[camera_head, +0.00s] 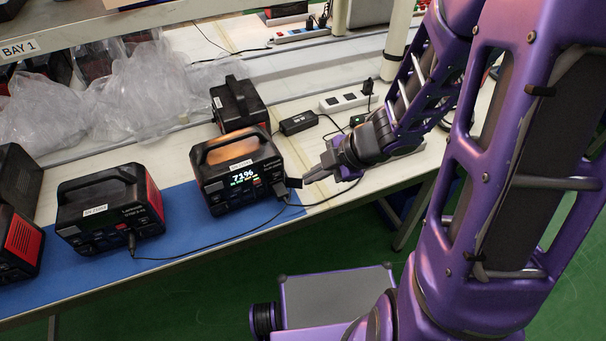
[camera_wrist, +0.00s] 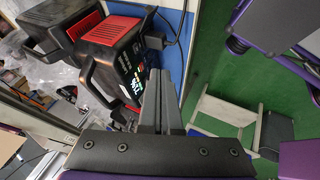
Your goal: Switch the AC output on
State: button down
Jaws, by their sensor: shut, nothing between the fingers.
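The power station (camera_head: 241,171) with a lit display reading 71% stands on the blue mat, its front panel facing the near edge of the bench. A black plug with a cable sits at the right end of its front panel. My gripper (camera_head: 306,181) is shut and empty, just right of that panel, with its fingers pointing left towards the station. In the wrist view the station (camera_wrist: 112,62) is up and left of my shut gripper (camera_wrist: 160,75), its lit panel seen at a steep angle. The AC output button is too small to make out.
Another power station (camera_head: 110,207) stands to the left on the blue mat (camera_head: 190,236), with a cable running to the lit one. A further unit (camera_head: 238,103) stands behind. A black adapter (camera_head: 298,123) and a white power strip (camera_head: 346,101) lie behind my gripper.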

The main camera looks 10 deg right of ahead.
aim_at(277, 175)
jog(key=b+x, duration=0.4)
jog(key=x, duration=0.5)
jog(key=shift+f+b, duration=0.3)
jog(key=shift+b, duration=0.1)
jog(key=w, duration=0.1)
jog(key=w+r+p, duration=0.1)
jog(key=shift+w+a, duration=0.25)
jog(key=shift+a, duration=0.05)
jog(key=shift+w+a, duration=0.25)
jog(key=shift+w, duration=0.3)
